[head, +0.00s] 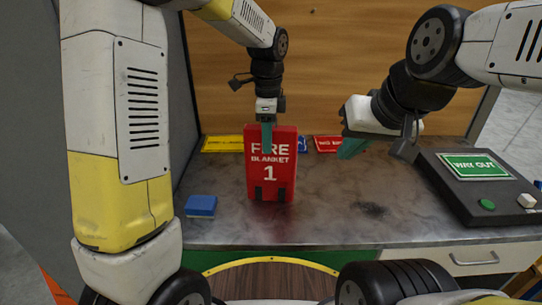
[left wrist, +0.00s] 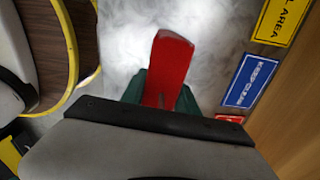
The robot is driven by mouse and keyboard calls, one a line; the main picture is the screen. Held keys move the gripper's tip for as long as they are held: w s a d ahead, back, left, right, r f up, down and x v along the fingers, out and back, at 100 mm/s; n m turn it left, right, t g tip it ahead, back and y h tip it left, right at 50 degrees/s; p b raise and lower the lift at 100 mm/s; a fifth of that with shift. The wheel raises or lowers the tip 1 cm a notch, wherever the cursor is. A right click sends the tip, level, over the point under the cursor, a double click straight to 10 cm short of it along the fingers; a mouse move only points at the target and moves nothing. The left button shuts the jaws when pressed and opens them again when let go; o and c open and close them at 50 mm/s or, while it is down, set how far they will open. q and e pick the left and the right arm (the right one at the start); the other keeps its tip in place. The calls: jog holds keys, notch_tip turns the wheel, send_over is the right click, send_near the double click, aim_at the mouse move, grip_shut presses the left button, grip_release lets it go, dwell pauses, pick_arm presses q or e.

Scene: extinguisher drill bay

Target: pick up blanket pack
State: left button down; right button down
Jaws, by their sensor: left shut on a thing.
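The blanket pack (head: 271,182) is a red upright pack marked "FIRE BLANKET 1", at the middle of the worktop in the head view. My left gripper (head: 267,138) comes down on its top edge from above and is shut on it. In the left wrist view the red pack (left wrist: 168,65) sits between the green fingers. The pack looks upright; I cannot tell whether its bottom touches the worktop. My right gripper (head: 353,148) hangs over the worktop to the right, apart from the pack; its finger gap is not clear.
A blue block (head: 201,206) lies on the worktop (head: 330,215) to the left. Yellow (head: 222,144), blue (head: 302,144) and red (head: 327,143) labels lie along the back by the wooden wall (head: 340,60).

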pick_arm(q)
jog(key=shift+r, duration=0.15)
dwell(0.4)
jog(key=shift+r, duration=1.65)
jog(key=shift+s+r, duration=0.1)
jog(key=shift+s, duration=0.1)
jog(key=s+r, duration=0.1)
jog(key=s, duration=1.4)
jog(key=shift+s+d+r, duration=0.15)
jog(key=shift+s, duration=0.15)
